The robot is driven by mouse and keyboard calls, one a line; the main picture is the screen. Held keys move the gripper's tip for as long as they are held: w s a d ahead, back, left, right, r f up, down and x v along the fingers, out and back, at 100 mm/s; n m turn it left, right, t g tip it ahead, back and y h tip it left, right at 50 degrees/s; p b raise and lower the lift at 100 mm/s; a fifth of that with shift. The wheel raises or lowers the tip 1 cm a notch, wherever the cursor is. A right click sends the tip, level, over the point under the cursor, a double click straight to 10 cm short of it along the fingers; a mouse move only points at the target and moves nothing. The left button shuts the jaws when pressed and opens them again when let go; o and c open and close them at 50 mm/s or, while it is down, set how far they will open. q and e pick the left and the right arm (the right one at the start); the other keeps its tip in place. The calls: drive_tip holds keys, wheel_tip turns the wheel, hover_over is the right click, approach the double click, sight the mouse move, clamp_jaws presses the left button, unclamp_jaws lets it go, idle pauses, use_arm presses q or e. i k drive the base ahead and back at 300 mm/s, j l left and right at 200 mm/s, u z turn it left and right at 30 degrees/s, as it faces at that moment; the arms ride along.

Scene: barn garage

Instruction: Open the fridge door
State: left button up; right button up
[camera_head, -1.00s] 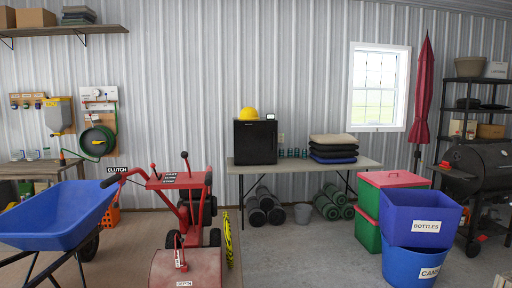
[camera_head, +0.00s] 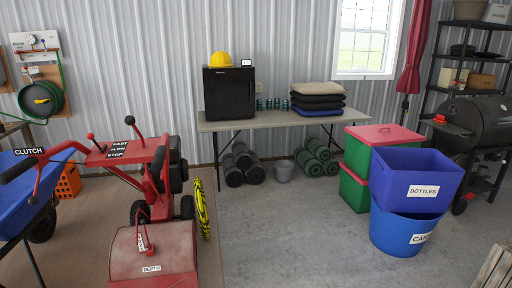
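A small black fridge (camera_head: 229,94) stands on the left part of a grey folding table (camera_head: 290,119) against the corrugated metal wall. Its dark front faces me and its door looks shut. A yellow hard hat (camera_head: 221,59) and a small white display device (camera_head: 246,62) sit on top of it. Neither of my grippers shows in the head view. The fridge is some way off across the floor.
A red machine (camera_head: 150,220) and a blue wheelbarrow (camera_head: 22,190) stand at the left. Blue bins (camera_head: 398,235) and green boxes with a red lid (camera_head: 384,134) stand at the right. Concrete floor (camera_head: 285,230) between them is clear up to the table.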

sight(229, 93)
drive_tip(key=i+l+z, duration=0.15)
drive_tip(key=i+z, duration=0.15)
drive_tip(key=i, duration=1.05)
drive_tip(key=i+j+z, duration=0.25)
drive_tip(key=i, duration=1.1)
